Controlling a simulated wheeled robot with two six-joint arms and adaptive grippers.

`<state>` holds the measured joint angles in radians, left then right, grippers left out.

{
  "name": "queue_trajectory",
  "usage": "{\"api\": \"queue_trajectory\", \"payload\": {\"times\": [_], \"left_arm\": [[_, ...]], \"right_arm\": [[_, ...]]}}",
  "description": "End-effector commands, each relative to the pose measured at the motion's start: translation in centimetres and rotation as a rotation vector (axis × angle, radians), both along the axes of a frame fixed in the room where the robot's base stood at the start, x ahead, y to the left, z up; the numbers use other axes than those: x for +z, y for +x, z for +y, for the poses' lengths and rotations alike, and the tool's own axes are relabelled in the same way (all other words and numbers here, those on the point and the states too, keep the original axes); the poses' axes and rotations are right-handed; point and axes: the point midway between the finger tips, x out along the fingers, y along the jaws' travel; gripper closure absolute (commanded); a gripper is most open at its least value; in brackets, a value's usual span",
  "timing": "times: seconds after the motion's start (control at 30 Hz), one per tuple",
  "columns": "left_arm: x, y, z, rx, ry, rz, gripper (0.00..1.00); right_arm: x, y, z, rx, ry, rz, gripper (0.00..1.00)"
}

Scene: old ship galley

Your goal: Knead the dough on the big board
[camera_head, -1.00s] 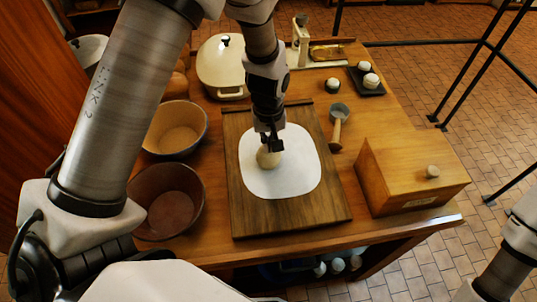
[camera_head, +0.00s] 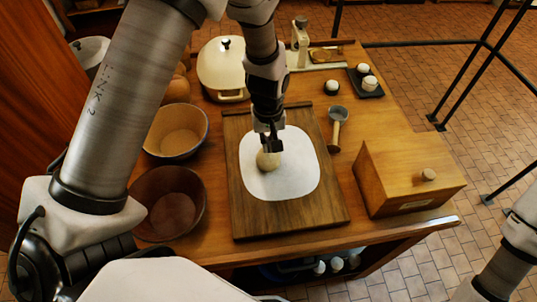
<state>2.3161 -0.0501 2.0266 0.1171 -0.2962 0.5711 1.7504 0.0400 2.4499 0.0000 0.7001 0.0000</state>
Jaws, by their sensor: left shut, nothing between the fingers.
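My left gripper (camera_head: 270,149) is shut and empty, pointing down at the dough from above. Its fingertips overlap the top of the dough in the picture; I cannot tell for sure whether they touch it. My right gripper is out of view; only part of that arm shows at the lower right.
Two bowls, a tan one (camera_head: 177,132) and a brown one (camera_head: 168,203), stand left of the board. A wooden box (camera_head: 408,176) and a scoop (camera_head: 337,125) are on its right. A cream pot (camera_head: 222,67) and a small dark tray (camera_head: 367,84) stand behind.

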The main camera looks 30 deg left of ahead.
Motion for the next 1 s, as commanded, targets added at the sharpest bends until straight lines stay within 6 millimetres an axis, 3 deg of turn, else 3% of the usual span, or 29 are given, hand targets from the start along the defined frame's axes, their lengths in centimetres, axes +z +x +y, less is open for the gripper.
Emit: {"api": "queue_trajectory", "payload": {"times": [1.0], "left_arm": [[-1.3, 0.2, 0.0, 0.000, 0.000, -0.005, 1.00]], "right_arm": [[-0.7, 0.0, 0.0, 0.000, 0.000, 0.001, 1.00]]}}
